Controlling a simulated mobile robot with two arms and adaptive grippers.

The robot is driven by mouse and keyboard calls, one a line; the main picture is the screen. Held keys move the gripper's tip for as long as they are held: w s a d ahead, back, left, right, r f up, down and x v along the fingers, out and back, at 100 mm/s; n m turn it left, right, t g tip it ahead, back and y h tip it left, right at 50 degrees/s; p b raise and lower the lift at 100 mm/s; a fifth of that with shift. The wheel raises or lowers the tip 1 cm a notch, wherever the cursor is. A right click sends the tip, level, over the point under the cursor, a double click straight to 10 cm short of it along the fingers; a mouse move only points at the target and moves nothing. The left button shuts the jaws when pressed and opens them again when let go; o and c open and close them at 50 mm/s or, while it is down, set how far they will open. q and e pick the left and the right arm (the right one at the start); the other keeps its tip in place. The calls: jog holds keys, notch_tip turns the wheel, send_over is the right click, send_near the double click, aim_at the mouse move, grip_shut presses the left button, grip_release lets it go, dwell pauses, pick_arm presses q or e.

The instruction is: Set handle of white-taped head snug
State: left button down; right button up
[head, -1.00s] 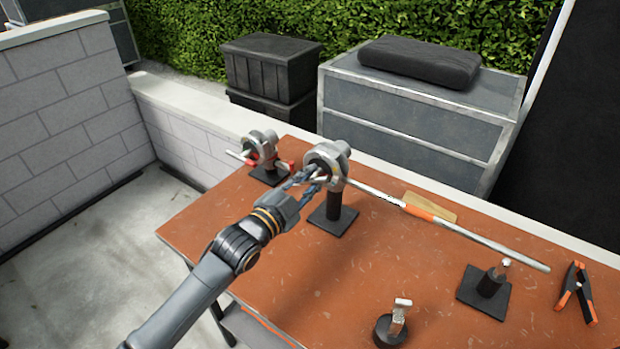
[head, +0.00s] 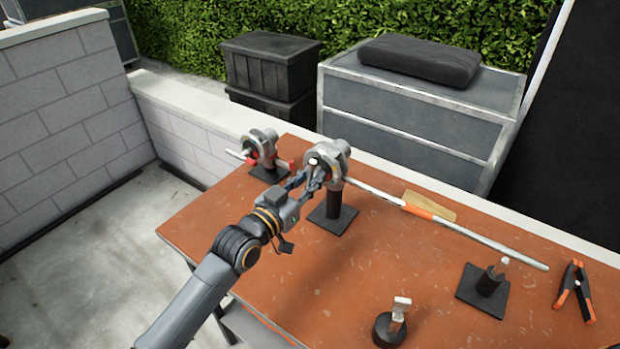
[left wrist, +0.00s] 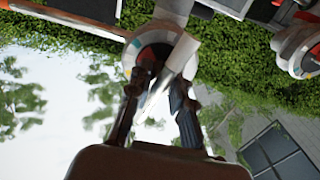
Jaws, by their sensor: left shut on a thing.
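A grey clamp head (head: 338,153) stands on a black post and base on the orange-brown table, with a long silver bar running from it to the right. I cannot clearly make out white tape on it. In the left wrist view this head (left wrist: 143,40) is ahead, with a pale, flat handle (left wrist: 182,58) across its face. My left gripper (head: 312,174) is shut on the handle at the head's near side; its dark fingers (left wrist: 157,90) straddle the handle in the wrist view. My right gripper is not in view.
A second head (head: 264,143) with red parts stands behind to the left. The bar (head: 480,238) crosses the table with an orange band. A small bar stand (head: 487,283), an orange-tipped clamp (head: 575,290) and a round-based stand (head: 390,330) occupy the right side.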

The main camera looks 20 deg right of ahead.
pick_arm(q)
jog(key=shift+n, duration=0.6)
jog(key=c, duration=1.2)
grip_release()
jog(key=v, duration=1.2)
